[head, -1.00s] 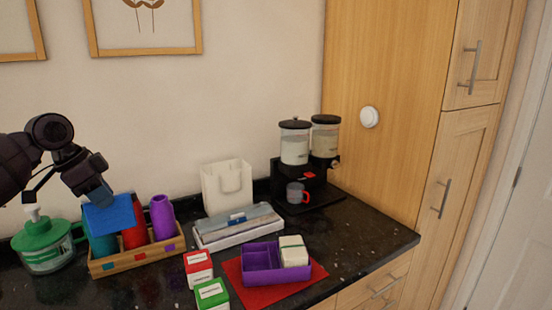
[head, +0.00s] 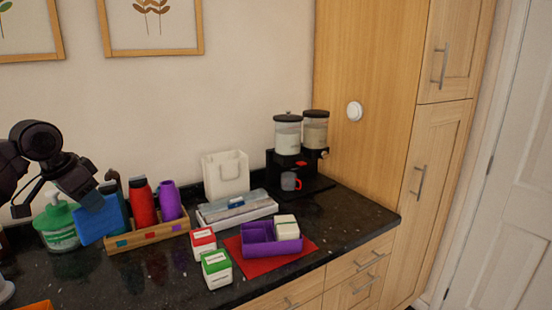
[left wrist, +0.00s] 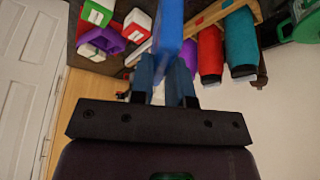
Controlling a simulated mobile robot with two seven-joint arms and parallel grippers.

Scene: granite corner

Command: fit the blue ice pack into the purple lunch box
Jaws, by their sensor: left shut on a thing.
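The blue ice pack (head: 97,222) is a flat slab held upright in my left gripper (head: 92,201), above the counter at the left of the head view. In the left wrist view the ice pack (left wrist: 170,28) stands between the two fingers of my left gripper (left wrist: 168,75). The purple lunch box (head: 272,247) sits on a red mat (head: 308,245) to the right. Its left part looks empty and a white box with a band (head: 286,225) fills its right part. The lunch box also shows in the left wrist view (left wrist: 108,40). My right gripper is not in view.
A wooden crate (head: 150,236) with red and purple bottles stands just right of the ice pack. Red-topped (head: 203,243) and green-topped (head: 216,270) boxes stand left of the lunch box. A long tray (head: 238,208) lies behind.

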